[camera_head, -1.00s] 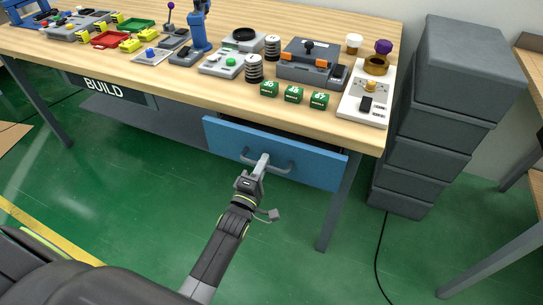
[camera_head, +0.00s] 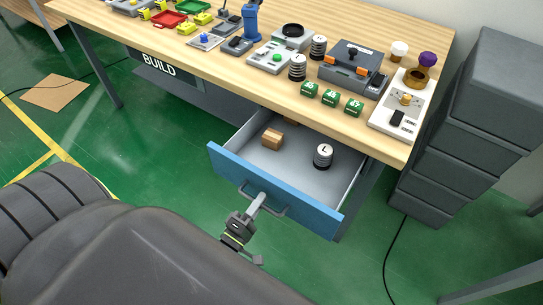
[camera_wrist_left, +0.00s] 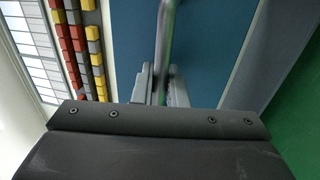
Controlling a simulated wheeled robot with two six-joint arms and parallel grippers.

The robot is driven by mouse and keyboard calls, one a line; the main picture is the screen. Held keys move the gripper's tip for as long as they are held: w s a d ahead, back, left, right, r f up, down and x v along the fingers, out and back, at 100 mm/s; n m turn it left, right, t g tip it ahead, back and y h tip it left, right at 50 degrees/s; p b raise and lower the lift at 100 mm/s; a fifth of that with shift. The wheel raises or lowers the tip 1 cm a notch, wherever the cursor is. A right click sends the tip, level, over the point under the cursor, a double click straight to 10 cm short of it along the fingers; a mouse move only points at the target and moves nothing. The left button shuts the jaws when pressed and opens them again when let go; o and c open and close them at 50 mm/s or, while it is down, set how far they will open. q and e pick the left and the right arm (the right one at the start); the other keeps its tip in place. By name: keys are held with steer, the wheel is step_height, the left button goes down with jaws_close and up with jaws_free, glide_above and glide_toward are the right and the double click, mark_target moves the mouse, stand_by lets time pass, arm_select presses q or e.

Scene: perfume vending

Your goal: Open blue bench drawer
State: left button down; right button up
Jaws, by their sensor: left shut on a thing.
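The blue bench drawer (camera_head: 270,187) is pulled well out from under the wooden bench in the head view. Its grey inside holds a small wooden block (camera_head: 272,137) and a dark and white cylinder marked L (camera_head: 323,156). My left gripper (camera_head: 257,203) is shut on the drawer's grey handle (camera_head: 272,210), in front of the blue face. In the left wrist view, the fingers (camera_wrist_left: 161,85) close around the handle bar (camera_wrist_left: 165,40) against the blue face (camera_wrist_left: 210,45). My right gripper is not in view.
The bench top (camera_head: 285,95) carries several devices, green blocks (camera_head: 331,97) and trays. A stack of grey bins (camera_head: 465,150) stands right of the bench. A black cable (camera_head: 393,255) lies on the green floor.

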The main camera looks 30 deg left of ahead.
arm_select(q)
steer(key=shift+s+a+p, duration=0.1)
steer(key=shift+s+p, duration=0.25)
steer(key=shift+s, duration=1.6)
steer(key=c, duration=1.6)
jaws_free()
steer(key=shift+o, duration=0.2)
steer(key=s+f+b, duration=0.3)
steer(key=s, duration=1.4)
steer(key=shift+a+f, duration=0.15)
steer(key=shift+a, duration=0.15)
